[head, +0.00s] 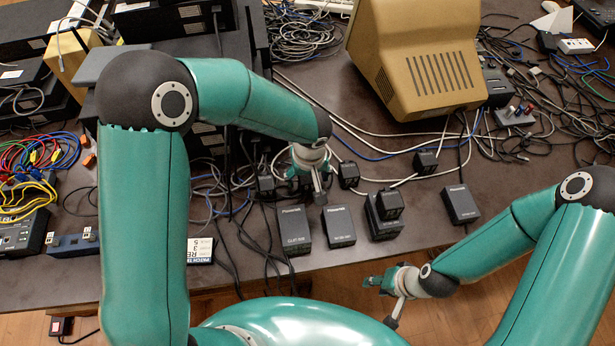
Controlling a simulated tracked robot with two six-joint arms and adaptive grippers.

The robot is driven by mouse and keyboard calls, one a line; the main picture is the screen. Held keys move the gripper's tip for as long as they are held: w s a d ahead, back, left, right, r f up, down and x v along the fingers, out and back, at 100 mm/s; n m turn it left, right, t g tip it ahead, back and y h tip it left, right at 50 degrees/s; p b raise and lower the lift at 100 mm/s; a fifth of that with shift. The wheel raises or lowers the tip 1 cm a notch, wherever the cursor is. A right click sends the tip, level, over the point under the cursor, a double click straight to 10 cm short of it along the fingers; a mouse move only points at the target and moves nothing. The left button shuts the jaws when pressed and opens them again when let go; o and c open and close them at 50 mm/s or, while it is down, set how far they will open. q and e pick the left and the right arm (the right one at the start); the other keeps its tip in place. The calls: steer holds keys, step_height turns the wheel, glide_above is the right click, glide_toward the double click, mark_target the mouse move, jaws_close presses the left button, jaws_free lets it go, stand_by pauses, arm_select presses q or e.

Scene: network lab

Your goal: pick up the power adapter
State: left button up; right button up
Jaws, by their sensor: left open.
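Several black power adapters lie on the dark table in front of me. One large adapter (294,232) is at the left of the row, with another (339,228) beside it. Further right, a smaller block (389,204) sits on a larger one (382,228), and another adapter (460,205) lies apart. Small adapters (348,175) and (425,163) lie behind. Which one the task means I cannot tell. My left gripper (307,183) is open, pointing down just behind the two left adapters, holding nothing visible. My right gripper (380,299) is open and empty in front of the table edge.
A beige monitor (415,60) stands at the back, with tangled cables (300,35) around it. Black equipment is stacked at the left. A labelled card (200,250) and a blue-grey box (72,243) lie near the front edge. Loose cables cross the table near the adapters.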

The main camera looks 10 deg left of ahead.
arm_select(q)
steer(key=shift+w+f, duration=0.1)
steer(key=shift+f, duration=0.45)
steer(key=c, duration=1.3)
steer(key=shift+c, duration=0.3)
steer(key=shift+r, duration=0.15)
